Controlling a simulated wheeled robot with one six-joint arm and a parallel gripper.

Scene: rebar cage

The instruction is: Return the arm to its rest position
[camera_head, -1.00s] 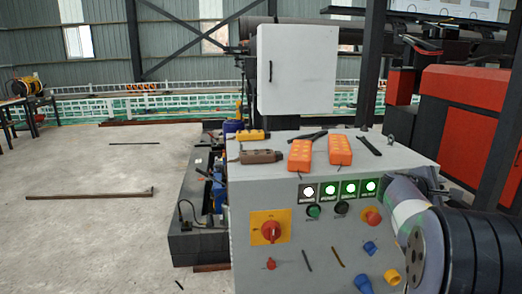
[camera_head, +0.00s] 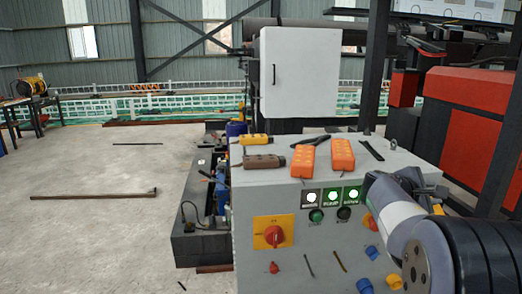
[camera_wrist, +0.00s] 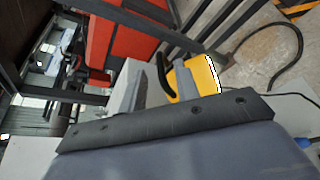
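My arm (camera_head: 405,225) shows at the lower right of the head view as grey and black links, bent in front of the right side of a grey control cabinet (camera_head: 330,235). It hides part of the cabinet's front. My gripper's fingers cannot be made out in the head view. In the wrist view a dark bolted bar and a grey-blue body fill the bottom; they look like my own parts. Whether my gripper is open or shut cannot be told, and nothing held is seen.
A red machine (camera_head: 472,100) and dark posts stand close at the right. A yellow part (camera_wrist: 193,80) shows in the wrist view. Open floor with a long bar (camera_head: 92,195) lies left.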

